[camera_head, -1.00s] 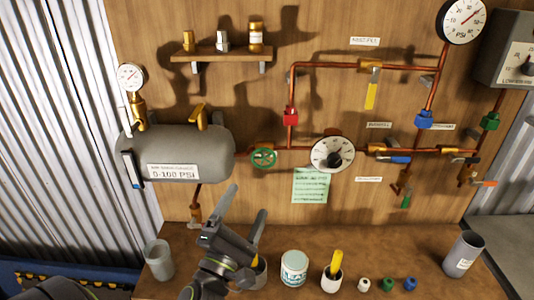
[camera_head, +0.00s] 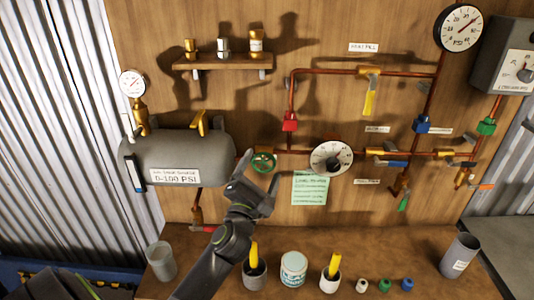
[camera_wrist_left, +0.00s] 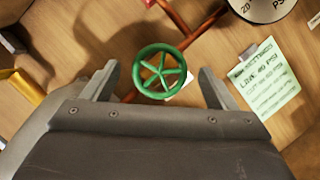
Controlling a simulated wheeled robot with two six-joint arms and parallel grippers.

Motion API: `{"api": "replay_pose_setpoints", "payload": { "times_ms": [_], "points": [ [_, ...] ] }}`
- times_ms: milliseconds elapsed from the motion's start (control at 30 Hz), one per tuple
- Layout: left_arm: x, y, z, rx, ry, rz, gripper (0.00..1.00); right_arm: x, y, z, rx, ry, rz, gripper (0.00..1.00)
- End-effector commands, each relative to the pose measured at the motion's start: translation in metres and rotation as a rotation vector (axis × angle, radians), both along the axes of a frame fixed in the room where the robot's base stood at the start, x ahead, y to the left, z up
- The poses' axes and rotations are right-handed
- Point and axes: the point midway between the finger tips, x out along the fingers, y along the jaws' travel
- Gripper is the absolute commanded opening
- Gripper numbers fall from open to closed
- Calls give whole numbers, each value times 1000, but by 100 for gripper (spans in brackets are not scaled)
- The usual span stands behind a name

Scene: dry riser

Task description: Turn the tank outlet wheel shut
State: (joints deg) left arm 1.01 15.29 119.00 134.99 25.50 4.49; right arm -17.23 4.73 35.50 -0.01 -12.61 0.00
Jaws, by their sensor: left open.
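The tank outlet wheel is a small green spoked handwheel (camera_head: 263,162) on the copper pipe just right of the grey tank (camera_head: 190,150). In the left wrist view the green wheel (camera_wrist_left: 160,71) sits between and beyond my two fingers. My left gripper (camera_head: 257,176) is open and empty, just below the wheel in the head view; it also shows in the left wrist view (camera_wrist_left: 158,88), with its fingers spread wider than the wheel. I cannot tell that any finger touches the wheel. My right gripper is out of view.
A round dial gauge (camera_head: 331,158) and a green note (camera_head: 310,187) are close right of the wheel. Copper pipes with coloured valves run further right. Cups and a tin (camera_head: 293,268) stand on the bench below. A shelf (camera_head: 222,61) is above.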

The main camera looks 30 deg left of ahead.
Motion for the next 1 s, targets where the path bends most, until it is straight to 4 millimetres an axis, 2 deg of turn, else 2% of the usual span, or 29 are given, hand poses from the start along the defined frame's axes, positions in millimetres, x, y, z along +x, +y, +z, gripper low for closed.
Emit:
{"api": "replay_pose_setpoints", "payload": {
  "times_ms": [100, 300, 667, 767, 1000],
  "points": [
    [21, 5, 8, 2, -1, 0, 80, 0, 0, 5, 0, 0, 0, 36],
    [41, 11, 12, 1, 1, 0, 80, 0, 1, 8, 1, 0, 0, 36],
    [46, 12, 13, 0, 0, 0, 80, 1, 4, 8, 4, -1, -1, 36],
    [46, 12, 13, 0, 0, 0, 69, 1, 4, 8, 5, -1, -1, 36],
    [46, 12, 12, 0, 0, 0, 38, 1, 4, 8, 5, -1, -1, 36]
  ]
}}
